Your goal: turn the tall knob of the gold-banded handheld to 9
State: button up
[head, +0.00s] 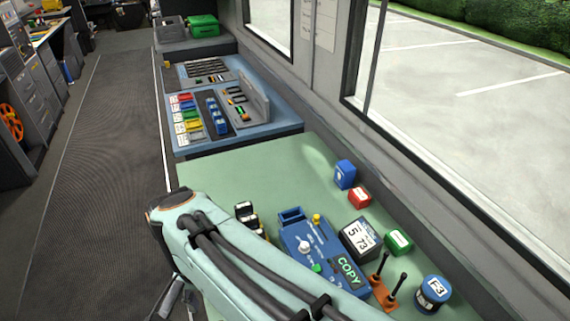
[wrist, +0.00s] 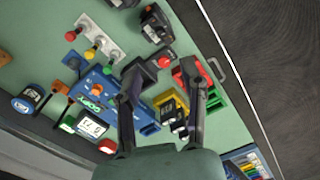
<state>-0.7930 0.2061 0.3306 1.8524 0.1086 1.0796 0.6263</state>
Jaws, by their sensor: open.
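Two dark handhelds with pale faces (wrist: 170,108) stand close together in the wrist view, beside yellow and red parts. A dark handheld with a pale top (head: 245,209) also shows in the head view, above a yellow part and partly hidden by my arm. I cannot tell which one has the gold band, and neither a tall knob nor its numbers can be read. My gripper (wrist: 162,69) is open, its two dark fingers spread on either side of the handhelds in the picture. No contact is visible. In the head view my arm hides the gripper's fingertips.
A blue COPY box (head: 318,250) with a white knob stands beside a display reading 5 73 (head: 360,239). Blue (head: 345,174), red (head: 359,196) and green (head: 398,241) blocks, orange-based levers (head: 383,291) and an F-3 canister (head: 432,293) stand nearby. The green tabletop (head: 250,165) is clear toward the back.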

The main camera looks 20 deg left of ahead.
jog(key=f+n+y, duration=0.1)
jog(key=f+n, duration=0.1)
jog(key=s+d+f+n+t+y, duration=0.1)
jog(key=f+n, duration=0.1)
jog(key=d+f+n+t+y, duration=0.1)
jog(key=f+n, duration=0.1)
jog(key=n, duration=0.1)
jog(key=shift+s+f+y, duration=0.2)
jog(key=shift+s+y, duration=0.05)
jog(key=shift+y, duration=0.15)
jog(key=x, duration=0.6)
jog(key=shift+w, duration=0.1)
jog(key=shift+c, duration=0.3)
grip_shut()
